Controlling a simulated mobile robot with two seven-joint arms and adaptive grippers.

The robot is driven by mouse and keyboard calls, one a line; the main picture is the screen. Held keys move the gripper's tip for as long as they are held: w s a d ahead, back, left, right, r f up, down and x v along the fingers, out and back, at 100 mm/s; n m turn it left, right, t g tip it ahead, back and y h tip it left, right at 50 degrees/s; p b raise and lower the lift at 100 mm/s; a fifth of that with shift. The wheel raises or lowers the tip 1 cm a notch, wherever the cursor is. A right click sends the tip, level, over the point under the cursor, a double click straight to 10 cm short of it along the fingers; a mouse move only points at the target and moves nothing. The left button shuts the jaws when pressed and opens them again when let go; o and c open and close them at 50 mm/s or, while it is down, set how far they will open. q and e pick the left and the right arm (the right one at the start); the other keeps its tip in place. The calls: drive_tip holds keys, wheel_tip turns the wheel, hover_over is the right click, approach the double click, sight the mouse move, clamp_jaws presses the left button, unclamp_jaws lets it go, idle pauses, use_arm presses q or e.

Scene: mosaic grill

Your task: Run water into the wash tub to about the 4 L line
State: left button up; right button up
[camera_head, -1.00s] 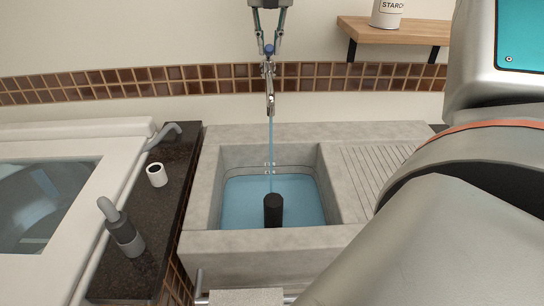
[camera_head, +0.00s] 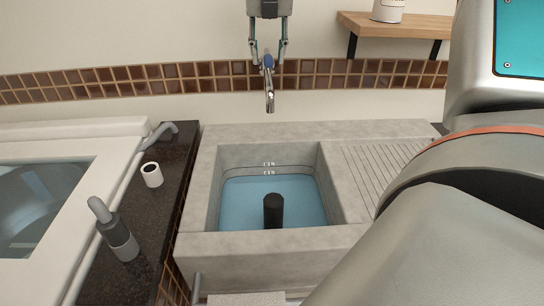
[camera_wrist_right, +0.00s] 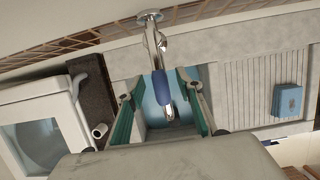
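The wash tub (camera_head: 195,190) is a grey stone sink in the middle of the head view. Blue water (camera_head: 245,200) stands in it, its surface close to the lower marks (camera_head: 268,172) on the back wall; their figures are too small to read. A black upright cylinder (camera_head: 273,211) rises from the water. The metal tap (camera_head: 270,98) above has a blue handle (camera_head: 268,62), also in the wrist view (camera_wrist_right: 161,87). No stream falls from the spout. My right gripper (camera_head: 269,62) is open, its fingers apart on either side of the handle. My left gripper is out of view.
A ribbed drainboard (camera_head: 375,170) is right of the basin. A dark counter (camera_head: 150,225) on the left holds a white cup (camera_head: 152,175) and a grey bottle (camera_head: 117,232). A wooden shelf (camera_head: 410,28) with a can is on the wall. A blue block (camera_wrist_right: 287,99) shows in the wrist view.

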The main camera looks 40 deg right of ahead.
drive_tip(key=shift+r, duration=0.15)
drive_tip(key=shift+r+p, duration=0.65)
drive_tip(key=shift+r, duration=0.85)
drive_tip(key=shift+r+p, duration=1.1)
drive_tip(key=shift+r, duration=0.85)
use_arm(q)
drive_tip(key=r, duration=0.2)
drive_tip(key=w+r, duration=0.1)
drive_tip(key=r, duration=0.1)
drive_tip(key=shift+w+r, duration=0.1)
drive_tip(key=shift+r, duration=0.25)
use_arm(e)
drive_tip(key=shift+f, duration=0.1)
